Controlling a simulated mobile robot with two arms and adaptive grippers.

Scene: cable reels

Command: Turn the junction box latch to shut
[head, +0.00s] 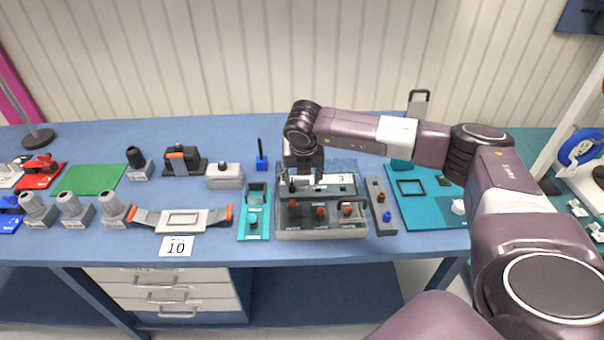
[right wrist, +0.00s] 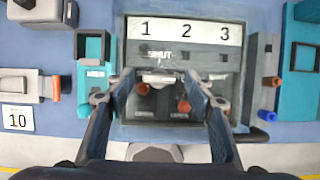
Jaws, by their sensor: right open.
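The junction box (head: 322,222) is a grey unit on the blue table, in the middle of the head view. It carries a white strip numbered 1, 2, 3 (right wrist: 186,31) and several small red knobs (head: 320,211), also seen in the right wrist view (right wrist: 184,106). A "SHUT" marking shows above the leftmost knob, and "OPEN" markings show lower down. My right gripper (head: 303,186) is over the box's left part. In the right wrist view its open fingers (right wrist: 166,95) stand either side of the left and middle knobs, with nothing held. Contact cannot be told. My left gripper is out of view.
A teal holder (head: 254,225) stands close left of the box. A grey strip with coloured knobs (head: 380,215) and a teal board (head: 425,215) lie to the right. Grey fittings and a strap piece (head: 180,219) lie further left.

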